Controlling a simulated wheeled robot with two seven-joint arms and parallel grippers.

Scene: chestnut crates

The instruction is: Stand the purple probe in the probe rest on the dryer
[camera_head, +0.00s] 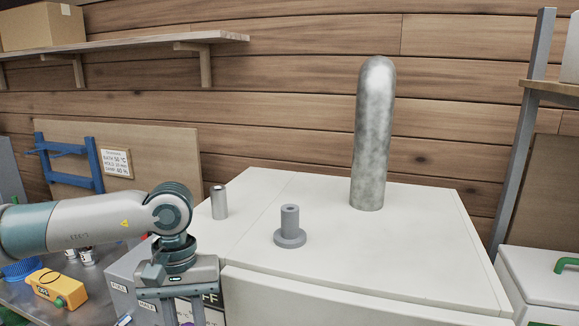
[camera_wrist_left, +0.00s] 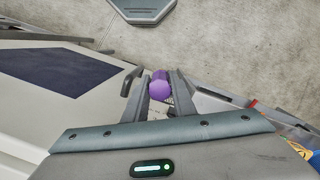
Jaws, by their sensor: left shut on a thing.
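The purple probe (camera_wrist_left: 160,86) shows in the left wrist view, seen end-on between the two fingers. My left gripper (camera_wrist_left: 161,92) is shut on it. In the head view my left gripper (camera_head: 183,310) points down at the front left of the dryer (camera_head: 340,265), and I cannot make out the probe there. The probe rest looks to be the grey flanged socket (camera_head: 290,228) on the dryer's white top, upright, with its top opening clear. It stands to the right of and behind my left gripper, apart from it. My right gripper is out of both views.
A short metal cylinder (camera_head: 219,203) stands left of the grey socket. A tall silver duct (camera_head: 373,140) rises behind it on the right. A grey labelled box (camera_head: 122,285) and a yellow device (camera_head: 58,288) lie left, near my arm. The dryer top's front right is clear.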

